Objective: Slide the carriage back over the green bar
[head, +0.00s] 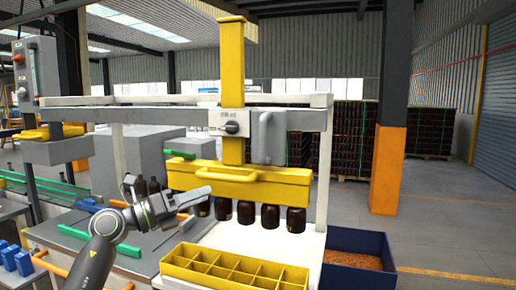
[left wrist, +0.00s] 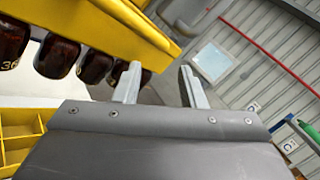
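The carriage is a grey block (head: 268,146) on the white overhead rail, with a yellow mast (head: 233,65) and a wide yellow head (head: 285,183) below. The head has a yellow front handle (head: 228,178). Several amber bottles (head: 270,217) hang in a row under it. A short green bar (head: 180,154) is at the left behind the head; other green bars (head: 73,232) lie on the grey table. My left gripper (head: 208,196) is beside the head's left end, fingers apart. In the left wrist view its fingers (left wrist: 160,84) are open and empty near the yellow head (left wrist: 110,28). My right gripper is not seen.
A yellow divided crate (head: 190,278) with empty compartments stands below the bottles. Two dark bottles (head: 154,186) stand behind my left arm. A blue bin (head: 372,244) is at the right. A white post (head: 323,165) supports the rail's right end.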

